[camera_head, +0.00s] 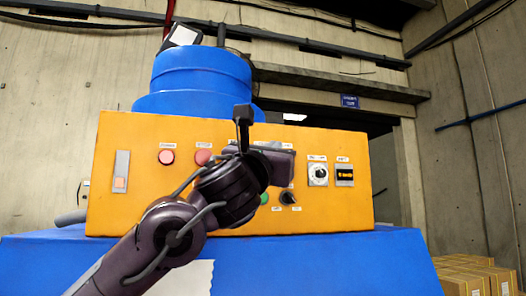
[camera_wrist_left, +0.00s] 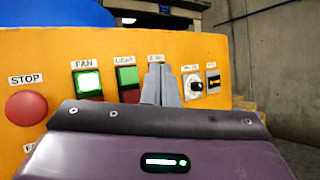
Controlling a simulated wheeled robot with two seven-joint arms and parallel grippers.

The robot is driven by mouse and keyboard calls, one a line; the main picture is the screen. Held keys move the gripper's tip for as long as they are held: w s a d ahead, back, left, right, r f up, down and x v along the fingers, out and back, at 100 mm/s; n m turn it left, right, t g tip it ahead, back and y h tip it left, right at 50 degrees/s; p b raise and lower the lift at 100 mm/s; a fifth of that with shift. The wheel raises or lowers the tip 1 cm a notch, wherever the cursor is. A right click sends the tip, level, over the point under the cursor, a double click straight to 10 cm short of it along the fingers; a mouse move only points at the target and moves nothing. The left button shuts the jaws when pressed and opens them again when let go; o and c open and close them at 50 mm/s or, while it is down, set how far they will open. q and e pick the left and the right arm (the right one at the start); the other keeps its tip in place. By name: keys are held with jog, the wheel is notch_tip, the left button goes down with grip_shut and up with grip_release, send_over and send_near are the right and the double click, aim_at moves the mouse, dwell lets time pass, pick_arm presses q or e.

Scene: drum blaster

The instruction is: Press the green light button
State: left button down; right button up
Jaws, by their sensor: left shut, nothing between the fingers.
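The light button (camera_wrist_left: 128,77), green over red under a "LIGHT" label, shows on the orange control panel (camera_wrist_left: 228,75) in the left wrist view. Its green part looks unlit, and its lower red part is partly covered by my gripper body. My left gripper (camera_wrist_left: 161,72) is shut and empty. Its grey fingertips appear just right of the light button, over the control beside it. I cannot tell whether they touch the panel. In the head view my left gripper (camera_head: 276,160) is in front of the panel's middle, and the light button is hidden there behind my arm.
A brightly lit green fan switch (camera_wrist_left: 87,82) and a red stop button (camera_wrist_left: 26,108) are left of the light button. A selector knob (camera_wrist_left: 194,88) is to its right. A blue drum (camera_head: 200,72) stands behind the panel; boxes (camera_head: 470,275) are at lower right.

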pick_arm(q)
jog(key=w, duration=0.1)
jog(key=w+a+p, duration=0.1)
jog(key=w, duration=0.2)
jog(key=shift+w+a, duration=0.3)
jog(key=shift+w, duration=0.05)
pick_arm(e)
jog(key=shift+s+r, duration=0.75)
jog(key=shift+r, duration=0.25)
jog(key=shift+w+a, duration=0.1)
jog(key=shift+w, duration=0.2)
dwell(0.4)
pick_arm(q)
jog(key=shift+w+r+p, duration=0.1)
jog(key=shift+w+p, duration=0.05)
jog(key=shift+p, duration=0.15)
jog(key=shift+w+a, duration=0.15)
jog(key=shift+w, duration=0.05)
pick_arm(e)
jog(key=shift+r, duration=0.1)
